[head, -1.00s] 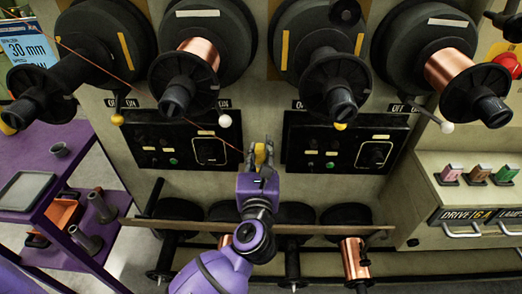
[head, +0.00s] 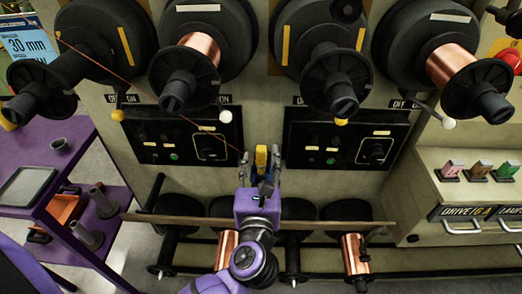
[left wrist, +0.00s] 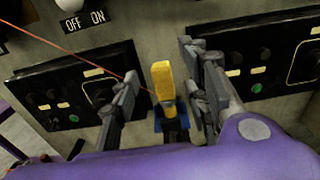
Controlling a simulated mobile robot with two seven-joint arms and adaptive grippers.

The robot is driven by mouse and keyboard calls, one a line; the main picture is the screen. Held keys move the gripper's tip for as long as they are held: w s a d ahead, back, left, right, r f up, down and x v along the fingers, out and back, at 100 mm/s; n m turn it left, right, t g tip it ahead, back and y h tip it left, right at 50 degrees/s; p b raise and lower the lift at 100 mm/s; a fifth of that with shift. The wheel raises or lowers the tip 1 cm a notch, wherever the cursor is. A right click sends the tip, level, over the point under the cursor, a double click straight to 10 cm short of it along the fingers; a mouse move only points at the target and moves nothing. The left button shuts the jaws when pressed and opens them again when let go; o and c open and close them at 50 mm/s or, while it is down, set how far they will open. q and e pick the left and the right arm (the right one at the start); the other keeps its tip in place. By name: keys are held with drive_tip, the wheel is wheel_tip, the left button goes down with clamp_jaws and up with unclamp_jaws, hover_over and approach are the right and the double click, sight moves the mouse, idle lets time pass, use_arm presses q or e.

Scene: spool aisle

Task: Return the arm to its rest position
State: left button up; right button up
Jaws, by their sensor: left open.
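My left gripper (head: 261,158) is in front of the beige machine face, between two black control panels. Its two fingers are spread apart. A small yellow piece with a blue lower part (head: 261,156) shows between the fingers. In the left wrist view the same yellow piece (left wrist: 163,80) stands upright between the fingers (left wrist: 160,85), with visible gaps on both sides. My purple left arm comes up from the bottom of the head view. My right gripper is not in view.
A thin copper-red wire (head: 150,86) runs from the upper left to near the yellow piece. Large black spools (head: 323,40) stick out above. A ledge (head: 300,226) with spools below it crosses behind my arm. A purple cart (head: 62,185) stands at left.

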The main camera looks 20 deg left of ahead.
use_arm(q)
drive_tip(key=v, duration=0.6)
drive_tip(key=shift+s, duration=0.35)
drive_tip(key=d+r+m+t+h, duration=0.1)
drive_tip(key=d+m+h, duration=0.3)
drive_tip(key=m, duration=0.7)
drive_tip(key=d+m+t+h, duration=0.2)
drive_tip(key=d+m+h, duration=0.25)
drive_tip(key=m, duration=0.65)
drive_tip(key=s+f+m+g+h+p, duration=0.2)
drive_tip(key=s+f+m+g, duration=0.2)
drive_tip(key=f+m, duration=0.55)
drive_tip(key=s+a+f+m+g+y+p, duration=0.1)
drive_tip(key=s+a+f+m+g+y, duration=0.1)
drive_tip(key=s+a+f+m+g, duration=0.2)
drive_tip(key=s+a+f+m+g+y+p, duration=0.1)
drive_tip(key=s+a+f+m+g+y, duration=0.2)
drive_tip(key=s+a+f, duration=0.7)
drive_tip(key=s+f+m, duration=0.1)
drive_tip(key=s+f, duration=0.4)
drive_tip(key=s, duration=0.1)
drive_tip(key=shift+a+f+g, duration=0.3)
drive_tip(key=shift+f+g, duration=0.1)
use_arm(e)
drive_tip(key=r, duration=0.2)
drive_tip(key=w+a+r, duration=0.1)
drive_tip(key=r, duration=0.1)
